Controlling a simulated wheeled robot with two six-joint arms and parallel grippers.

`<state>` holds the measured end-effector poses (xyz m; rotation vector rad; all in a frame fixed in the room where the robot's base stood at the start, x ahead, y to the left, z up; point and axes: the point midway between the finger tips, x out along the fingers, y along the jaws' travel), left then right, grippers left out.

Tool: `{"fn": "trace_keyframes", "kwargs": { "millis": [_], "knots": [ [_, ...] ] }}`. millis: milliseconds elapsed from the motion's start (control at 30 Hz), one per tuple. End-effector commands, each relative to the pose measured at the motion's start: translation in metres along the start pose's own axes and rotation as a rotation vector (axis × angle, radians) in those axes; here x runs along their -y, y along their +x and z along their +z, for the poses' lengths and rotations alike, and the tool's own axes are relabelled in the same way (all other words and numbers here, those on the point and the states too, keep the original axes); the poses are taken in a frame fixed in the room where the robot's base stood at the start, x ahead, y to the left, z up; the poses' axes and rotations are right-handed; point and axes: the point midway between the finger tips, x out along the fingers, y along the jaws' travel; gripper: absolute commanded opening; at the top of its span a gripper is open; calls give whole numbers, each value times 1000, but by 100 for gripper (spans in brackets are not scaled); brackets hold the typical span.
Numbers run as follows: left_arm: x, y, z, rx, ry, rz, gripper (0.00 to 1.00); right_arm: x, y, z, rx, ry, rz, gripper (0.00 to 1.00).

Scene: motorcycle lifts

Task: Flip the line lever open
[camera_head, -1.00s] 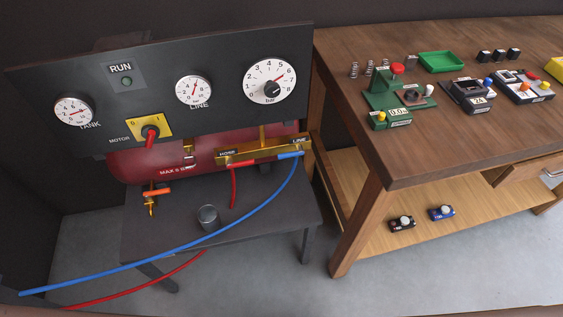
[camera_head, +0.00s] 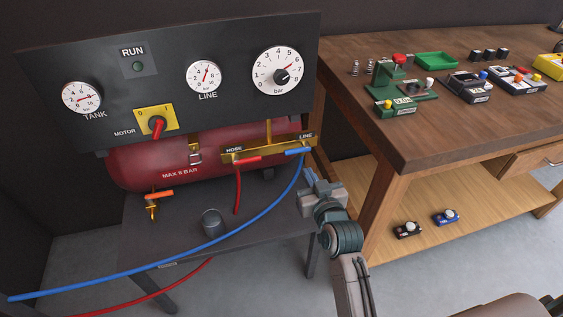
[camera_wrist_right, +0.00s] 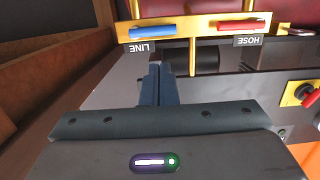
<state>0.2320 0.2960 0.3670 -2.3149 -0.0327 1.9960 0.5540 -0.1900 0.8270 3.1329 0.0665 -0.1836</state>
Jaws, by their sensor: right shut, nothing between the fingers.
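The blue line lever (camera_head: 298,151) lies level along the right end of the brass manifold (camera_head: 262,150), under the LINE label. In the right wrist view, where the labels appear upside down, the blue lever (camera_wrist_right: 152,32) is at the top, left of the red hose lever (camera_wrist_right: 243,26). My right gripper (camera_head: 308,176) is just below the blue lever in the head view. Its fingers (camera_wrist_right: 159,70) are shut and empty, pointing towards the manifold, with a visible gap to the lever. My left gripper is not in view.
A blue hose (camera_head: 225,240) and a red hose (camera_head: 238,190) hang from the manifold. The red tank (camera_head: 135,165) and gauge panel (camera_head: 235,95) stand behind. A grey cup (camera_head: 212,223) sits on the dark stand. A wooden workbench (camera_head: 425,142) is close on the right.

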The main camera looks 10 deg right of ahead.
Motion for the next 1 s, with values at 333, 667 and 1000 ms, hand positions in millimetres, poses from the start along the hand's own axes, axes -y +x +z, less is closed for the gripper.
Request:
{"fn": "trace_keyframes", "kwargs": {
  "millis": [333, 667, 1000],
  "knots": [
    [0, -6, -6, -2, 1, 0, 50, -2, -10, -36, -71, 0, 8, 0],
    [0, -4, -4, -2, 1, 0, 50, -2, -3, -37, -71, -1, 8, 0],
    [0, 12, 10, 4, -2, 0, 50, -3, 62, -43, -70, -3, 8, 0]
  ]
}}
